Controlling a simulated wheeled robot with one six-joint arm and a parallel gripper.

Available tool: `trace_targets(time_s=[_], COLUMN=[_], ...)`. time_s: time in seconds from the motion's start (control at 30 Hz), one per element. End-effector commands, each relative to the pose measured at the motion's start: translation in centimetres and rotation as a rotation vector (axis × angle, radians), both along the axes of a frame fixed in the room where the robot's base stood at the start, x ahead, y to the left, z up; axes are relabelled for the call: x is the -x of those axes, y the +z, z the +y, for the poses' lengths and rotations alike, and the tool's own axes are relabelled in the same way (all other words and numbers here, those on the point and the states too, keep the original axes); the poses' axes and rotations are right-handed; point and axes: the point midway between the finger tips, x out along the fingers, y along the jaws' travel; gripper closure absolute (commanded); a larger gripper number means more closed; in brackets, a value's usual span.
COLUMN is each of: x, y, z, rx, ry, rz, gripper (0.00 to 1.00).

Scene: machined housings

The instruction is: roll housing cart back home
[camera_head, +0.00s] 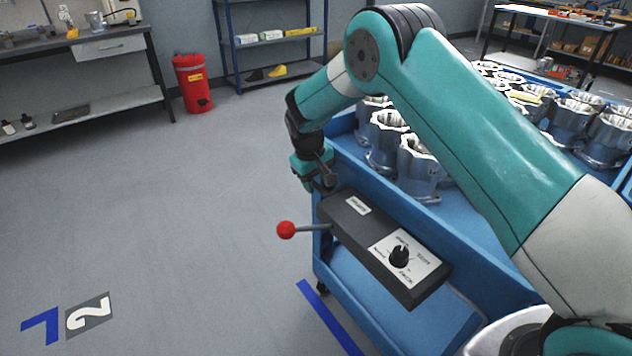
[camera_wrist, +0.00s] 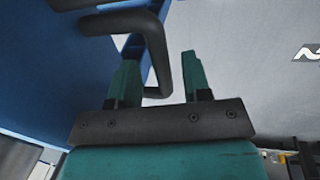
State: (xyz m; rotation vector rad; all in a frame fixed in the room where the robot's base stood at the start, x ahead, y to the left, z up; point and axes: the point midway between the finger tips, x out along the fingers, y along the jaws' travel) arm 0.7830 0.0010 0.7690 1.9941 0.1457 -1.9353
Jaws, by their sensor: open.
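The housing cart (camera_head: 455,215) is blue and stands at the right in the head view, with several silvery machined housings (camera_head: 418,165) on its top. A dark bent handle bar (camera_wrist: 155,48) shows in the wrist view. My gripper (camera_head: 322,178) is at the cart's near left corner. In the wrist view its two teal fingers (camera_wrist: 159,72) are apart, with the bar's bent end between them. I cannot tell whether either finger touches the bar. In the head view the bar is mostly hidden by my gripper.
A dark control box (camera_head: 380,245) with a knob and a red-ball lever (camera_head: 286,230) sits at the cart's near end. A blue floor line (camera_head: 328,316) runs beside the cart. A red bin (camera_head: 193,84), a workbench (camera_head: 75,45) and shelves (camera_head: 270,42) stand behind. The left floor is clear.

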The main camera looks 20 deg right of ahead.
Motion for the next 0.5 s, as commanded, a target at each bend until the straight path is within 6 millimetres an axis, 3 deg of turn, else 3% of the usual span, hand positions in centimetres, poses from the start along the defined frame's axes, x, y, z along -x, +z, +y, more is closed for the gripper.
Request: trace_targets(time_s=[0.37,0.5], x=[-0.03,-0.03], y=[-0.67,-0.66], z=[-0.13,-0.12], rx=[0.000,0.000], ry=[0.000,0.000], rz=[0.000,0.000], gripper=[0.56,0.85])
